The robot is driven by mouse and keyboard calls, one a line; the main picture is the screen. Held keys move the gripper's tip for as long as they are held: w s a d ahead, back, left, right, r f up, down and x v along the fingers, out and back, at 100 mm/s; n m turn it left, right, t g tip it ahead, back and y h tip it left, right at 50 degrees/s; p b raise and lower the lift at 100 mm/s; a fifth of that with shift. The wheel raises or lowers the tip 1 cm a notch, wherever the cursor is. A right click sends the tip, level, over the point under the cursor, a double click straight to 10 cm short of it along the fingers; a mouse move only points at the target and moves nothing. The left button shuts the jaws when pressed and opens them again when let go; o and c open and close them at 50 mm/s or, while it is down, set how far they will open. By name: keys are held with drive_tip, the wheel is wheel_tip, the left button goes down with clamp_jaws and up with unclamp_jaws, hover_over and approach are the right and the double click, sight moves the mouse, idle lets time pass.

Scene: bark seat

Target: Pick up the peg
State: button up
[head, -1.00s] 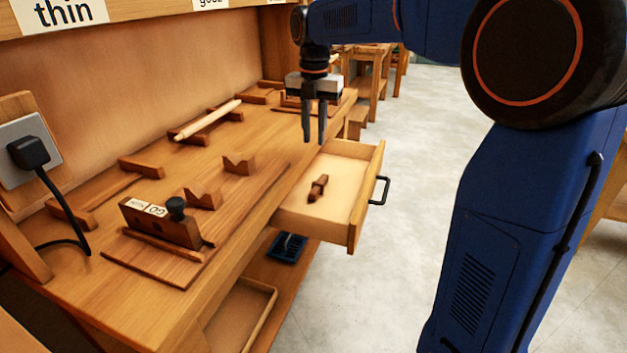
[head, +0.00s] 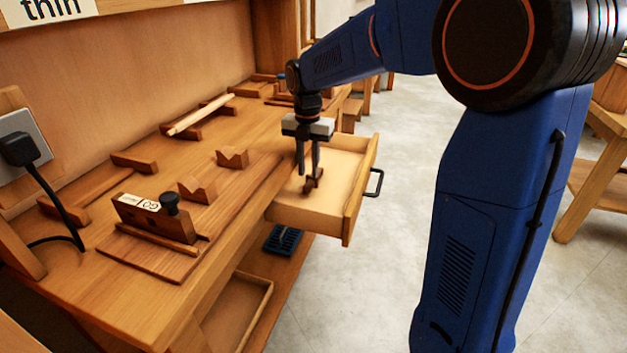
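A small dark brown wooden peg (head: 313,180) is in the open drawer (head: 348,205) of the workbench, partly hidden by my gripper's fingers. My gripper (head: 308,174) points straight down over the drawer, with its fingertips at the peg. A gap shows between the two fingers, so it is open. I cannot tell whether the fingers touch the peg or how far they reach around it.
The workbench (head: 95,285) carries a wooden plane (head: 155,218), notched blocks (head: 232,158) and a pale dowel (head: 200,114) on supports. The drawer walls surround the peg. A black handle (head: 375,183) sticks out at its front. Open floor lies right of the drawer.

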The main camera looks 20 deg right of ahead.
sight(308, 183)
drive_tip(key=shift+f, duration=2.25)
clamp_jaws()
